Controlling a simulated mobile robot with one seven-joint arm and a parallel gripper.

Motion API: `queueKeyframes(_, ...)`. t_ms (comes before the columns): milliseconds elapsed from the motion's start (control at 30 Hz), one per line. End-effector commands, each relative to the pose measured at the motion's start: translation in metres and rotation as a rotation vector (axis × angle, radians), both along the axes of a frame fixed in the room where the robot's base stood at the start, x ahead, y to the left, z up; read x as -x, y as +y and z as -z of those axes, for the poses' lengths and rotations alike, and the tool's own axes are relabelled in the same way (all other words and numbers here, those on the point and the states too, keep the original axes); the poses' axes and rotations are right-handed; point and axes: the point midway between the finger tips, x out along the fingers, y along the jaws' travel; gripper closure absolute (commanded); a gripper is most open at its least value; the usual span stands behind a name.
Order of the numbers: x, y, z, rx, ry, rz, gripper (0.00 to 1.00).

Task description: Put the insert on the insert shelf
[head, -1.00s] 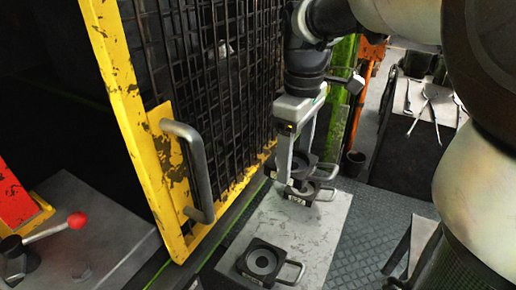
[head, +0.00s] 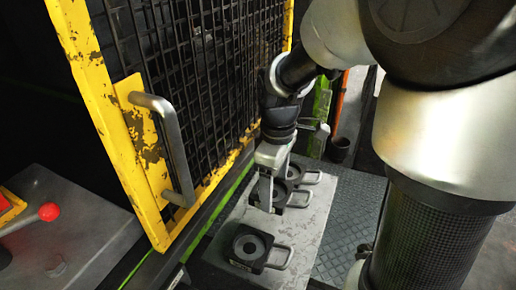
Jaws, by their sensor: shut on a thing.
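The insert shelf (head: 228,220) is a scuffed light-grey plate beside the yellow-framed mesh door. My gripper (head: 266,204) points down over its middle and is shut on a dark insert (head: 282,190) with a ring-shaped centre and a metal loop handle. The gripper's fingers hide part of this insert. I cannot tell whether it touches the shelf or hangs just above it. A similar insert (head: 252,249) lies flat at the near end, its handle to the right. Another insert (head: 296,172) is at the far end, close behind the held one and partly hidden.
The yellow door frame (head: 128,165) with its grey handle (head: 178,150) stands close on the left. Ribbed dark flooring (head: 350,215) lies right of the shelf. A dark bucket (head: 340,149) stands beyond it. My arm covers the right side.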

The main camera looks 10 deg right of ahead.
Motion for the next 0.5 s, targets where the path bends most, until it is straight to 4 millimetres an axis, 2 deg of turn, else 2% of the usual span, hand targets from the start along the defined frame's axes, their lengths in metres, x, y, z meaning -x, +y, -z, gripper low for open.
queueKeyframes(300,0.0,0.0,0.037,0.001,-0.001,0.001,0.92)
queueKeyframes(500,-0.001,0.0,0.043,0.0,-0.004,0.001,0.92)
